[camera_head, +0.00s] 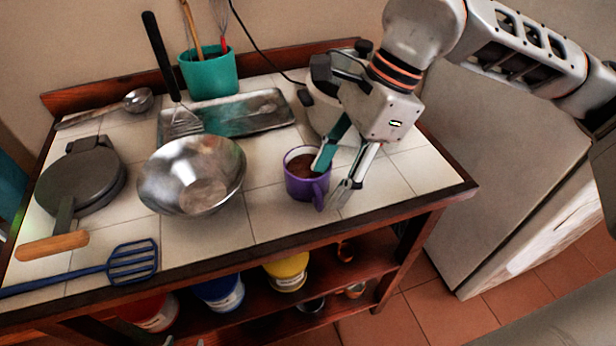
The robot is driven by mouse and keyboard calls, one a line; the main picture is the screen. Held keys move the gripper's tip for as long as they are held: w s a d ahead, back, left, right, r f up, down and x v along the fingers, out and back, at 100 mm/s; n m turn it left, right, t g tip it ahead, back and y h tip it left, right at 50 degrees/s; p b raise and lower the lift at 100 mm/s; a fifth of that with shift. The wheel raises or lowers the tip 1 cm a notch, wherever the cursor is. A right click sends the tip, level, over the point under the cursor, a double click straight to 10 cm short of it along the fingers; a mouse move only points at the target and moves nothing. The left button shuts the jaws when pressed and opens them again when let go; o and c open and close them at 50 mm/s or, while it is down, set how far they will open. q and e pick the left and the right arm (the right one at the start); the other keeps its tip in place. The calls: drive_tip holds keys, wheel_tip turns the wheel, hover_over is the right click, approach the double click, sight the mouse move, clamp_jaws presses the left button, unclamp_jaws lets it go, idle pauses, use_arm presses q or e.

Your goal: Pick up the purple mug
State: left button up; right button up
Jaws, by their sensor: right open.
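The purple mug (297,187) stands upright on the tiled counter, near its front edge, with brown contents inside. Its handle faces the front right. My right gripper (332,184) comes down from the upper right and is open. One finger, with a teal pad, is over the mug's right rim; the other is outside the mug, to the right of the handle. I cannot tell whether either finger touches the mug. My left gripper is not in view.
A metal bowl (192,191) stands left of the mug. Behind are a metal tray (262,108), a teal utensil pot (209,75) and a pale appliance (318,108) close to my right gripper. A waffle iron (80,182) and a blue spatula (130,262) lie at the left.

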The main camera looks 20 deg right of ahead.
sight(321, 192)
drive_tip(key=x, duration=0.3)
drive_tip(key=shift+s+a+f, duration=0.1)
drive_tip(key=shift+a+f, duration=0.15)
drive_tip(key=shift+f, duration=0.1)
drive_tip(key=shift+a+f, duration=0.15)
drive_tip(key=shift+f, duration=0.25)
clamp_jaws()
drive_tip(key=shift+r, duration=0.2)
